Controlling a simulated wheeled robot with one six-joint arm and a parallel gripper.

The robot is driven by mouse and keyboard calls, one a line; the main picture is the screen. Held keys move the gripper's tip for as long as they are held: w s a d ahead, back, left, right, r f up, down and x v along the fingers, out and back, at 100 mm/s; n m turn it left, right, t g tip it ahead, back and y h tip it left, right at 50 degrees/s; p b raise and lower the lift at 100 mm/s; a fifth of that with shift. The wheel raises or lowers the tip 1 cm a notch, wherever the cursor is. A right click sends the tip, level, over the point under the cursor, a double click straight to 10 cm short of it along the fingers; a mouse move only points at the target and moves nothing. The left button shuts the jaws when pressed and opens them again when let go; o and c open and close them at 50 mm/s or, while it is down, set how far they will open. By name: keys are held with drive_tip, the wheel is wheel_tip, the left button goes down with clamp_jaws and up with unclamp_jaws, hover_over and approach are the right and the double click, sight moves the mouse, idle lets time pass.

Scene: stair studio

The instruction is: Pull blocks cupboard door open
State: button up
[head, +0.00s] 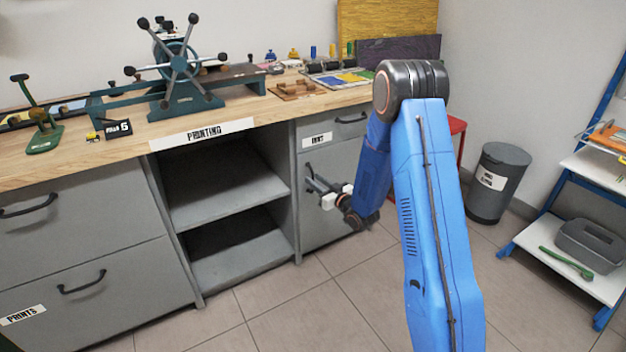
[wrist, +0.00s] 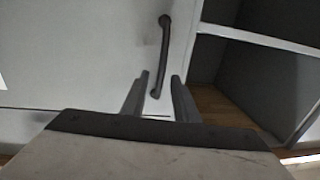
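The grey cupboard door (head: 322,228) is below a small drawer, at the right end of the workbench. It looks shut. Its dark upright handle (head: 309,171) is near the door's left edge. A white label on the door is mostly hidden by my gripper, so I cannot read it. My gripper (head: 316,184) is at the handle, pointing at the door. In the wrist view the handle (wrist: 163,52) runs down to between the two fingertips (wrist: 158,80). The fingers are apart, one on each side of its lower end; I see no clear contact.
Open shelves (head: 225,200) are left of the door. The drawer (head: 335,131) above has its own handle. A red stool (head: 457,126) and a grey bin (head: 498,183) stand to the right, beside a blue-framed shelf (head: 560,225). The tiled floor (head: 340,300) before the door is clear.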

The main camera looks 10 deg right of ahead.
drive_tip(key=shift+x, duration=1)
clamp_jaws()
idle(0.8)
